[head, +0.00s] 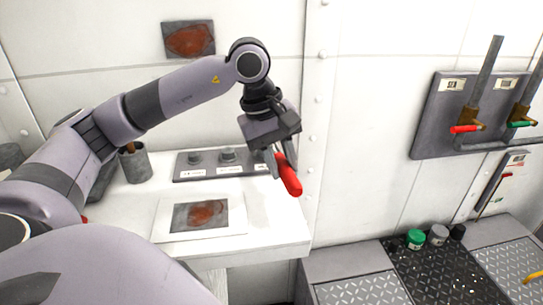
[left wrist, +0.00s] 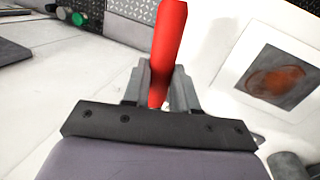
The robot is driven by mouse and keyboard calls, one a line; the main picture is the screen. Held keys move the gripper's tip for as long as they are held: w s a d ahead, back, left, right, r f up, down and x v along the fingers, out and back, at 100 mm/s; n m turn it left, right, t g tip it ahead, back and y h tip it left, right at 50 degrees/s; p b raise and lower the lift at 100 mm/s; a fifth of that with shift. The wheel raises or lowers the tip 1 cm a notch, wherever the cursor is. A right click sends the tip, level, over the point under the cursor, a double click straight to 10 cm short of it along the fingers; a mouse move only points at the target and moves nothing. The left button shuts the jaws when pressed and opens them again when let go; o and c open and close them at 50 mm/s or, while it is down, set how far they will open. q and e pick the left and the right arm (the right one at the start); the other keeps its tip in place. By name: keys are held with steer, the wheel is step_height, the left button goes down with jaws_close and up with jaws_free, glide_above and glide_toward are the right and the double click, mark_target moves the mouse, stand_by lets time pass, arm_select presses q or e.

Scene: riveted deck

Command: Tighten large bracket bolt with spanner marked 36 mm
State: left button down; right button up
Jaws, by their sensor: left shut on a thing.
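My left gripper (head: 279,163) is shut on a red handle (head: 288,175), held in the air off the right end of the white table. In the left wrist view the red handle (left wrist: 168,45) stands out between the two grey fingers (left wrist: 158,92). No spanner head or size mark shows on it, so I cannot tell if it is the 36 mm spanner. A grey plate (head: 222,172) at the back of the table carries two dark round bolt-like heads (head: 228,155) with white labels, too small to read. My right gripper is not in view.
The white table (head: 285,228) holds a framed rusty picture (head: 200,216) and a grey pot (head: 134,163). A grey wall panel (head: 432,135) with red and green handled levers is at right.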

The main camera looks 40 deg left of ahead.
arm_select(q)
steer(key=w+d+n+t+y+p, duration=0.1)
steer(key=w+d+n, duration=0.1)
steer(key=w+n, duration=0.5)
steer(key=shift+w+d+n+y+p, duration=0.2)
steer(key=shift+w+n+y+p, duration=0.15)
steer(key=shift+w, duration=0.6)
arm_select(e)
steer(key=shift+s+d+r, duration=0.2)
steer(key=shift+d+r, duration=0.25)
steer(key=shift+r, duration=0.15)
arm_select(q)
steer(key=shift+r, duration=0.1)
steer(key=shift+f+b, duration=0.85)
steer(key=shift+f, duration=0.4)
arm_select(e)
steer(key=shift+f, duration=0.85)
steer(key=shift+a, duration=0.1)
arm_select(q)
steer(key=shift+s+m, duration=0.65)
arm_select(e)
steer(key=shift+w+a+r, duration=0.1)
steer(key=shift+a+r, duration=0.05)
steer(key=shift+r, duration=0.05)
arm_select(q)
steer(key=shift+w+n, duration=0.3)
steer(key=shift+w, duration=0.05)
